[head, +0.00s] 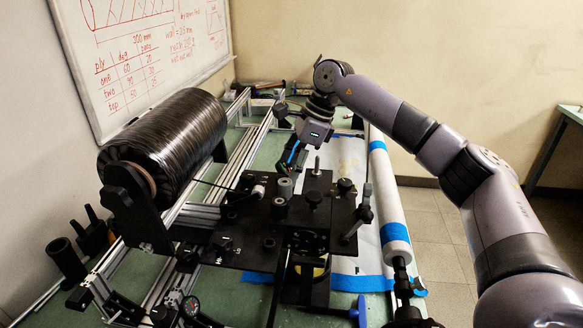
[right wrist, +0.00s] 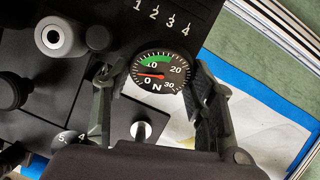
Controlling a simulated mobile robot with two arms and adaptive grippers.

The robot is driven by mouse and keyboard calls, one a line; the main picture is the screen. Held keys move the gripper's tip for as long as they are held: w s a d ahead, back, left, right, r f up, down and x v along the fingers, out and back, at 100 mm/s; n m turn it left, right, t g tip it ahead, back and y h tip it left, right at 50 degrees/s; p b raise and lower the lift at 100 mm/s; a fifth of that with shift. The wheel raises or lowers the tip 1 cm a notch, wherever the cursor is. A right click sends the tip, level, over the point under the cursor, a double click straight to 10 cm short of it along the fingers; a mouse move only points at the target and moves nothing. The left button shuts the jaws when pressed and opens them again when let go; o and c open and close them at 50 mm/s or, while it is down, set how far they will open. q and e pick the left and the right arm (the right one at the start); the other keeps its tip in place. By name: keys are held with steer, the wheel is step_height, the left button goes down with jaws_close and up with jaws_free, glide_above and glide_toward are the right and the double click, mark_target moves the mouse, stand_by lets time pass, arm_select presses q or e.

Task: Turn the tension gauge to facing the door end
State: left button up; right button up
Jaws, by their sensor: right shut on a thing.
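The tension gauge (right wrist: 158,72) is a round black dial with a green band, numbers to 30 N and a red needle near 0. In the right wrist view its numbers read upright, with the N at the bottom. My right gripper (right wrist: 155,92) is shut on it, one finger on each side. In the head view my right gripper (head: 293,152) is low over the far part of the black machine plate (head: 245,256); the gauge cannot be made out there. Which way the door end lies cannot be told. My left gripper is not in view.
A spool of black tow (head: 165,140) stands at the left. A blue-ended white roller (head: 386,200) lies along the right. Rollers and knobs (head: 281,206) stand on the plate close to the gripper.

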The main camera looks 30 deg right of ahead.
steer(key=shift+m+t, duration=0.3)
steer(key=shift+m, duration=0.5)
steer(key=o, duration=1.2)
steer(key=shift+c, duration=0.2)
steer(key=shift+a, duration=0.1)
